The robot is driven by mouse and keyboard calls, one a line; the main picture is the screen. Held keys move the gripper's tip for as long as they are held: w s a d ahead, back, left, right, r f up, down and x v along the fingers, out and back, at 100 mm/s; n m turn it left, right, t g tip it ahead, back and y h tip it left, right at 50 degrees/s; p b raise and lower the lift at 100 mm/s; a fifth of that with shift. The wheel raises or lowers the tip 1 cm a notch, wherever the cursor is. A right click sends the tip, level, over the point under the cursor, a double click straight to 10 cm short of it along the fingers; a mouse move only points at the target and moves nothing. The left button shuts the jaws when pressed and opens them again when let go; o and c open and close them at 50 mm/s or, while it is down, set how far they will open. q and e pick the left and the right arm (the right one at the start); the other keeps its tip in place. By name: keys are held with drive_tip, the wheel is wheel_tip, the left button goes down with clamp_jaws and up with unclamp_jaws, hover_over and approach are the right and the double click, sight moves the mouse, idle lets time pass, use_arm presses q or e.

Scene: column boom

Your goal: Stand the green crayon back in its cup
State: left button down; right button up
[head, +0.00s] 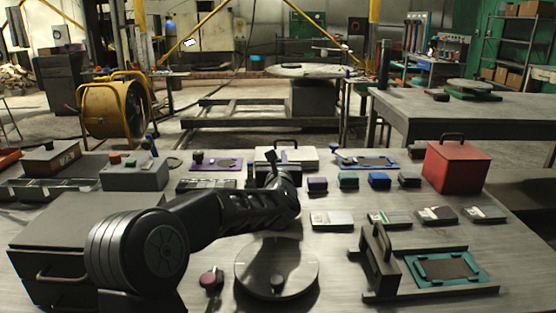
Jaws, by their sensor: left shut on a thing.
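I cannot make out a green crayon or its cup in the head view. My left arm comes in from the left across the worktable (215,290). Its gripper (272,163) is at the middle of the table, just in front of a pale box with a dark handle (305,156). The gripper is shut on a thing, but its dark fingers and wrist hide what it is. I cannot tell whether it touches the pale box. My right gripper is out of view.
Small purple (317,184), green (347,180) and blue (379,180) blocks stand right of the gripper. A red box (457,166) stands at far right. A round grey lid-like disc (277,268) and a teal-framed tray (447,269) are nearer. Bare tabletop shows between them.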

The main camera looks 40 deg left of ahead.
use_arm(q)
drive_tip(key=c, duration=1.3)
unclamp_jaws()
drive_tip(key=shift+s+d, duration=0.1)
drive_tip(key=b+v, duration=0.1)
drive_tip(key=v, duration=0.6)
drive_tip(key=shift+s+d, duration=0.15)
drive_tip(key=shift+s, duration=0.1)
